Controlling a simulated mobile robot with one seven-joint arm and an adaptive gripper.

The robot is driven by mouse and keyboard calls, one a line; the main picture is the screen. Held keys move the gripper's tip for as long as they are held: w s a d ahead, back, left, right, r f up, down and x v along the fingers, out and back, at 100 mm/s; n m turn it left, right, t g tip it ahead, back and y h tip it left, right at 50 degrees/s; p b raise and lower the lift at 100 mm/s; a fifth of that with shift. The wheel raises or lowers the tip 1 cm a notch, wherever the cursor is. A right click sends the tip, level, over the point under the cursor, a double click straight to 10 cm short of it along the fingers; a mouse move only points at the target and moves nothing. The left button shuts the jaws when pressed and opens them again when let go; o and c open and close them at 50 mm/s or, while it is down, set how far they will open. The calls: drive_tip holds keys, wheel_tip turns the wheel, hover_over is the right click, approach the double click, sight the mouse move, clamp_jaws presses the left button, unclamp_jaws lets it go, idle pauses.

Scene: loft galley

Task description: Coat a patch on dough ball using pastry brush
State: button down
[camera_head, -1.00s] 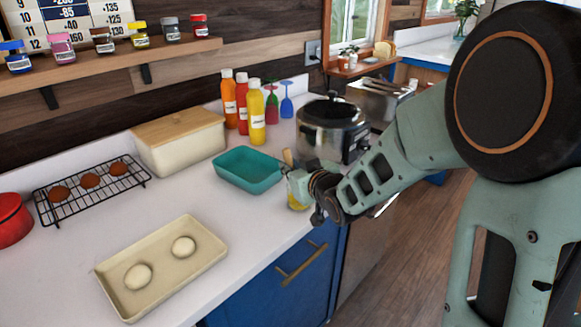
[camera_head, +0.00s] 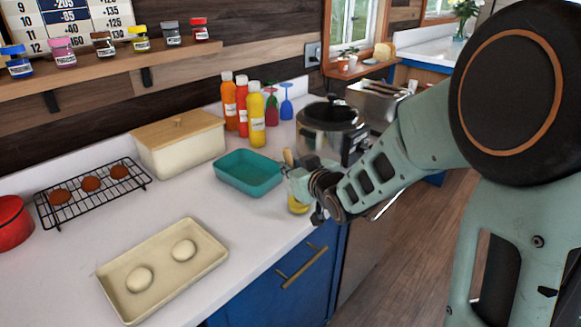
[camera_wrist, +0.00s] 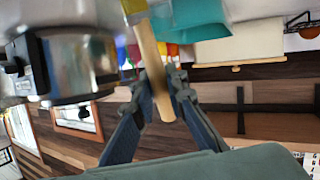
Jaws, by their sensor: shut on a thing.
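My gripper (camera_head: 298,184) is shut on the wooden handle of the pastry brush (camera_wrist: 148,50). The handle's top end (camera_head: 287,156) sticks up above the gripper in the head view. Two pale dough balls, one nearer (camera_head: 139,279) and one farther (camera_head: 183,250), lie apart on a cream tray (camera_head: 113,273) at the front left. My gripper (camera_wrist: 163,82) is well to the right of that tray.
A teal tray (camera_head: 249,185) stands just left of my gripper, and a metal cooker (camera_head: 328,135) behind it. A cooling rack (camera_head: 95,200), a lidded cream box (camera_head: 180,150) and bottles (camera_head: 257,118) line the back. Counter between cream and teal trays is clear.

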drive_tip(key=shift+r+p, duration=1.65)
drive_tip(key=shift+r, duration=1.2)
drive_tip(key=shift+d+r, duration=0.15)
drive_tip(key=d+r+m+t+h+p, duration=0.1)
drive_tip(key=d+r+m+h+p, duration=0.3)
drive_tip(key=d, duration=0.5)
drive_tip(key=d+r+m+t+h+p, duration=0.1)
drive_tip(key=d+r+h+p, duration=0.1)
drive_tip(key=d+p, duration=0.55)
drive_tip(key=shift+s+d+f+b, duration=0.35)
drive_tip(key=shift+d+f, duration=0.1)
drive_tip(key=shift+f, duration=0.3)
drive_tip(key=shift+s+d+f+b, duration=0.2)
drive_tip(key=shift+s+d+f, duration=0.15)
drive_tip(key=shift+f, duration=0.4)
drive_tip(key=shift+s+d+f+b, duration=0.3)
drive_tip(key=shift+d+f, duration=0.2)
drive_tip(key=shift+f, duration=0.25)
